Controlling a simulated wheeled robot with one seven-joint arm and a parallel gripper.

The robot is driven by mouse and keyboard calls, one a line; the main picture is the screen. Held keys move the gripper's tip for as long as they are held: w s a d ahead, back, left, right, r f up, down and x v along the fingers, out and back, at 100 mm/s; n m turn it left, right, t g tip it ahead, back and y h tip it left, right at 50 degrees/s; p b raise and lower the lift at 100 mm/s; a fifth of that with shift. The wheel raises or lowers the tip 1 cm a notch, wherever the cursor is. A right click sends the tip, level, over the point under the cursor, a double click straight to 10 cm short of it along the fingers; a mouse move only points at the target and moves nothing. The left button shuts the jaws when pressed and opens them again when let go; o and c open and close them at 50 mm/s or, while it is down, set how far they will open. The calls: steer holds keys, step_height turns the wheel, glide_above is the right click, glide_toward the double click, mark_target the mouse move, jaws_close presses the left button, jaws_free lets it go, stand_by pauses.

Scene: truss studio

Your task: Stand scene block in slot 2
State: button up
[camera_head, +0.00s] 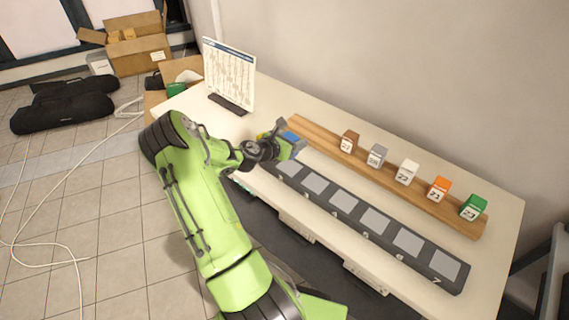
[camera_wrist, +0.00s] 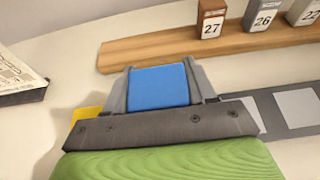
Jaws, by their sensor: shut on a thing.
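My gripper (camera_head: 287,146) is shut on a blue block (camera_head: 290,136). In the wrist view the blue block (camera_wrist: 158,86) sits between the two grey fingers, and no number shows on its visible face. The dark slot strip (camera_head: 329,193) runs along the table's front, with a row of grey pads. The gripper is near the strip's far left end, close to the pad that seems to be slot 2 (camera_head: 287,168). I cannot tell the block's height above the strip. A yellow thing (camera_wrist: 86,113), perhaps a block, shows left of the gripper, partly hidden.
A wooden rack (camera_head: 330,150) behind the strip holds brown (camera_head: 348,141), grey (camera_head: 377,155), white (camera_head: 407,172), orange (camera_head: 438,189) and green (camera_head: 473,207) numbered blocks. A printed sheet on a stand (camera_head: 229,75) is at the table's left. Pads right of the gripper are bare.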

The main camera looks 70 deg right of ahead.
steer(key=shift+f+b, duration=0.4)
steer(key=shift+f, duration=2.75)
steer(key=o, duration=1.1)
steer(key=shift+r, duration=0.2)
steer(key=v, duration=1.2)
